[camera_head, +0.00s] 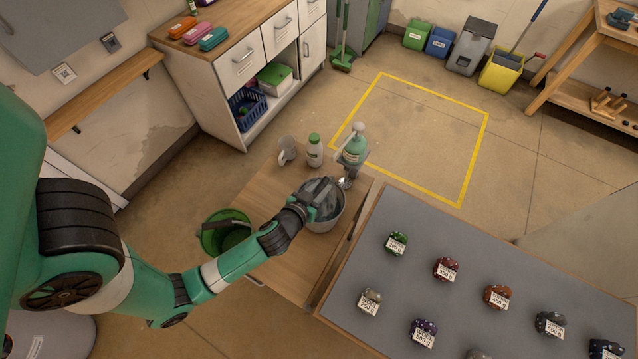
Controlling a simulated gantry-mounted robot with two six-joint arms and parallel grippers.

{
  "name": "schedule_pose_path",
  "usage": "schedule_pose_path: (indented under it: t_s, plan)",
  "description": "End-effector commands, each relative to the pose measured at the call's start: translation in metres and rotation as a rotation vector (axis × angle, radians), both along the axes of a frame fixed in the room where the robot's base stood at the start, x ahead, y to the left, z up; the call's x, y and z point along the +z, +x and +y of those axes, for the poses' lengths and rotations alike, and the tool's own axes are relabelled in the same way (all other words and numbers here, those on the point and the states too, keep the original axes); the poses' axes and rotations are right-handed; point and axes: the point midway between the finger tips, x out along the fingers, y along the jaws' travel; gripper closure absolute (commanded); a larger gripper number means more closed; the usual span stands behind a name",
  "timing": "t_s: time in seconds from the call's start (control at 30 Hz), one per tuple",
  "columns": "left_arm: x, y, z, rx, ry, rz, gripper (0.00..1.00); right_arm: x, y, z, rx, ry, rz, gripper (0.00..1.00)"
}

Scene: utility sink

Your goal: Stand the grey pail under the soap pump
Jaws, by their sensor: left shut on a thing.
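The grey pail (338,221) is on or just above the small wooden table; I cannot tell whether its base touches the top. My left gripper (318,196) reaches over it from the left and is shut on it, covering part of its rim and inside. The soap pump (354,150), a green bottle with a pale pump head, stands just behind and right of the pail, at the table's far right corner. A small silver part (345,183) shows between pump and pail. My right gripper is not in view.
A white bottle with a green cap (314,151) and a grey jug (287,150) stand at the table's far edge. A green bucket (215,243) is on the floor to the left. A grey-topped table (455,310) with several labelled lumps stands close on the right.

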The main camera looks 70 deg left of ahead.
Motion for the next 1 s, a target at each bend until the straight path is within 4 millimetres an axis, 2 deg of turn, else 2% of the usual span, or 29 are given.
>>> schedule_pose_path:
  t_s: [0.37,0.4,0.57,0.83,0.93,1.0]
  plan:
    - [-0.0015,0.0019,0.0003,-0.002,0.005,-0.009,1.00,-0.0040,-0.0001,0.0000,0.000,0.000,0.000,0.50]
    - [-0.0043,0.0004,0.0001,-0.001,0.002,-0.003,0.72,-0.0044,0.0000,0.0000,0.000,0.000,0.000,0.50]
    - [-0.0033,0.0004,0.0000,-0.001,0.001,-0.002,0.44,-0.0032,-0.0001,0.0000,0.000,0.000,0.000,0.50]
    - [-0.0026,0.0004,0.0000,-0.001,0.002,-0.003,0.44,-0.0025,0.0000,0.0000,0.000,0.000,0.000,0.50]
    - [0.0035,0.0004,0.0001,-0.001,0.002,-0.003,0.44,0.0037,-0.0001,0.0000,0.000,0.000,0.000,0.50]
    - [0.0025,-0.0061,-0.0068,-0.005,0.003,0.000,0.44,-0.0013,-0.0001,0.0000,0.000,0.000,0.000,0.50]
